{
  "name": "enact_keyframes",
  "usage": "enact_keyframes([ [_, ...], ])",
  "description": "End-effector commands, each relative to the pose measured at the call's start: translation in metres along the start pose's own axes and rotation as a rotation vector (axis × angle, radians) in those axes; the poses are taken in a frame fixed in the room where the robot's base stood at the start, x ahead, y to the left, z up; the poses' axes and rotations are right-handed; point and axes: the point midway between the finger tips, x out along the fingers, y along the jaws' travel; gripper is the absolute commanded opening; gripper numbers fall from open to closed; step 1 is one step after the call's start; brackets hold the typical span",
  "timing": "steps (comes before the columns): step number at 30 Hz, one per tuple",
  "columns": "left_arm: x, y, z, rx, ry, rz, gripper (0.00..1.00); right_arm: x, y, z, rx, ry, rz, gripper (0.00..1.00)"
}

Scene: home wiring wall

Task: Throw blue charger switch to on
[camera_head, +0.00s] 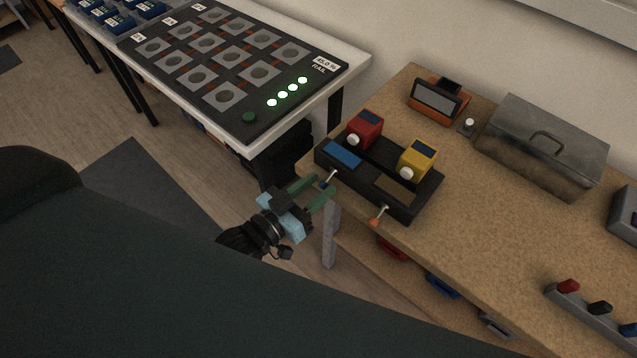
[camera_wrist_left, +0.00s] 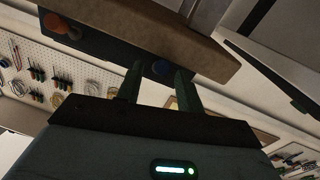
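The charger (camera_head: 408,207) is a black box at the bench's near left edge, with a blue pad (camera_head: 343,154) and a brown pad (camera_head: 394,190) on top. The blue charger switch (camera_head: 328,179) is a small metal lever with a blue tip on its front side. My left gripper (camera_head: 322,188) is open, with green fingers at either side of the blue tip. An orange-tipped lever (camera_head: 379,215) is to the right, clear of the fingers. My right gripper is not in view.
A red block (camera_head: 366,129) and a yellow block (camera_head: 417,159) sit on the charger's back part. A grey metal toolbox (camera_head: 542,148) and an orange device (camera_head: 438,100) stand behind. A white table (camera_head: 352,68) with a socket panel is at left.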

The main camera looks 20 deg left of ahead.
Motion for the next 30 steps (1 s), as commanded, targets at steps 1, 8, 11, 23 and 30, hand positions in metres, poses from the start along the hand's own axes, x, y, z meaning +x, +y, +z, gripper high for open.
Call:
enact_keyframes([
  [1, 0.0051, 0.0, -0.0007, 0.0, 0.002, 0.0, 0.37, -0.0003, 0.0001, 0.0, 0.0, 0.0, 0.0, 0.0],
  [8, 0.0125, 0.0, -0.0002, 0.001, 0.0, 0.0, 0.37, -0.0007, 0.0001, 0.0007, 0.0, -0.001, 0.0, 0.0],
  [11, 0.0124, 0.0, 0.0, 0.0, 0.0, 0.0, 0.37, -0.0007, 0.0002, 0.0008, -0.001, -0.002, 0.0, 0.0],
  [23, 0.0121, 0.0, 0.0001, 0.0, 0.0, 0.0, 0.0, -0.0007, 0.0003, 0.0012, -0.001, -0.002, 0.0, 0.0],
  [30, 0.0122, 0.0003, -0.0026, 0.0, -0.013, -0.002, 0.0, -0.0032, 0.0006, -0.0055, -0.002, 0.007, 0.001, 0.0],
])
